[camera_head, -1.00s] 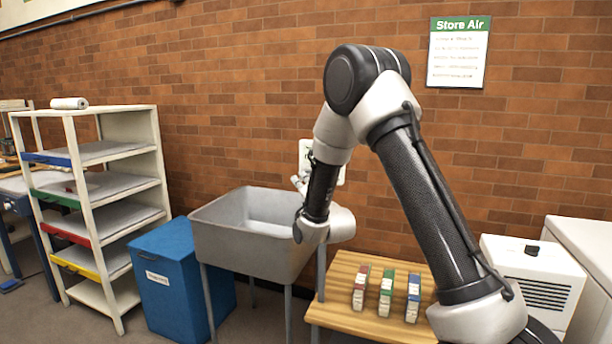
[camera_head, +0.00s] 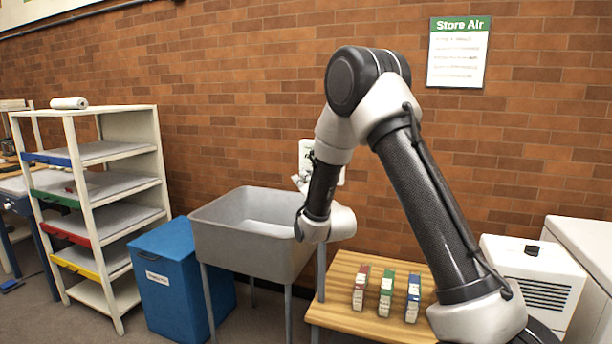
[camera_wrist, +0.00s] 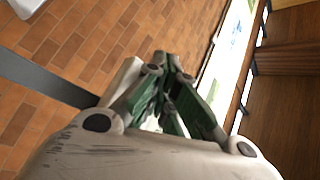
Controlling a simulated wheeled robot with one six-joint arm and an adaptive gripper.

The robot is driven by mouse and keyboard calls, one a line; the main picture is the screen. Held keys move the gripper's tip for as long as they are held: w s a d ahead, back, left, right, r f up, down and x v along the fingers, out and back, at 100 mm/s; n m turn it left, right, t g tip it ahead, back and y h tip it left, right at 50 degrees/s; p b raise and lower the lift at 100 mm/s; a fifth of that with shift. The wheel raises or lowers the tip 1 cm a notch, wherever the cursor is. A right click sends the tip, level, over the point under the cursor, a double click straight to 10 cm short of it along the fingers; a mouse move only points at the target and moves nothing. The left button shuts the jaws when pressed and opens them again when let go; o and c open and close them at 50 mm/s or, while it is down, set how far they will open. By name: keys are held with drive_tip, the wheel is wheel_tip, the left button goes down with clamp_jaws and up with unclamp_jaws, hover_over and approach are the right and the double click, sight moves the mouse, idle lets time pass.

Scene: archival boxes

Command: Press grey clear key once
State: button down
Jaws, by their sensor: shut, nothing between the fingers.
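I cannot make out the grey clear key in either view. A pale panel (camera_head: 341,176) is on the brick wall behind my arm, and my arm hides much of it. My gripper (camera_wrist: 166,62) shows in the wrist view with its green-sided fingers drawn together and nothing between them. I cannot tell whether the fingertips touch anything.
A grey sink (camera_head: 240,250) stands left of my arm, beside a blue bin (camera_head: 170,285) and a white shelf rack (camera_head: 85,155). A wooden table (camera_head: 345,275) holds red, green and blue labelled blocks. A white vented unit (camera_head: 535,285) stands right.

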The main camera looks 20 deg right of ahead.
drive_tip(key=shift+s+a, duration=0.5)
drive_tip(key=shift+s, duration=0.25)
drive_tip(key=shift+s+a, duration=0.1)
drive_tip(key=s+a, duration=0.1)
drive_tip(key=s, duration=0.1)
drive_tip(key=s+a, duration=0.1)
drive_tip(key=shift+s+a, duration=0.35)
drive_tip(key=shift+s, duration=0.05)
idle(0.5)
